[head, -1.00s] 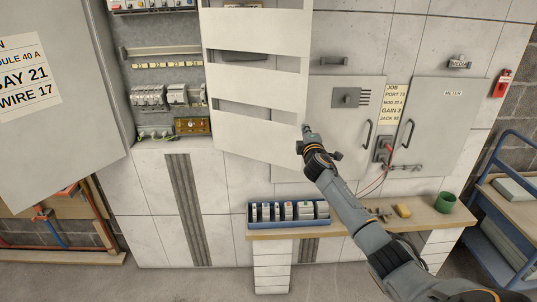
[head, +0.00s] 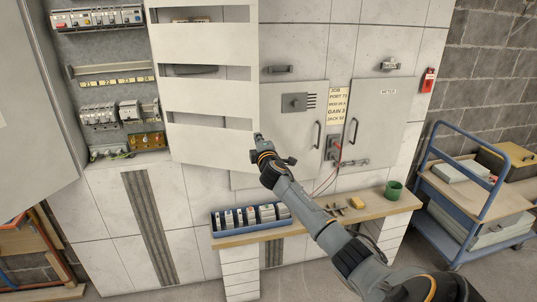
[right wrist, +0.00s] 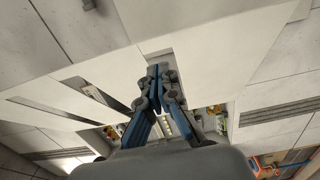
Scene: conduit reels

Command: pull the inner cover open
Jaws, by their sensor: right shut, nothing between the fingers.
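The inner cover (head: 208,92) is a pale slotted panel, swung out at the right of the open cabinet (head: 110,75), whose breakers and terminals are uncovered. My right gripper (head: 257,138) is at the lower part of the cover's free right edge. Its fingers are shut with nothing between them. In the right wrist view the fingertips (right wrist: 158,73) overlap the pale panel; I cannot tell whether they touch it. My left gripper is not in view.
Below is a wooden shelf (head: 300,228) with a blue tray (head: 232,230) of modules and a green cup (head: 393,190). Closed grey doors (head: 378,120) stand right of the cover, a blue trolley (head: 470,190) farther right. The outer cabinet door (head: 30,110) hangs open at left.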

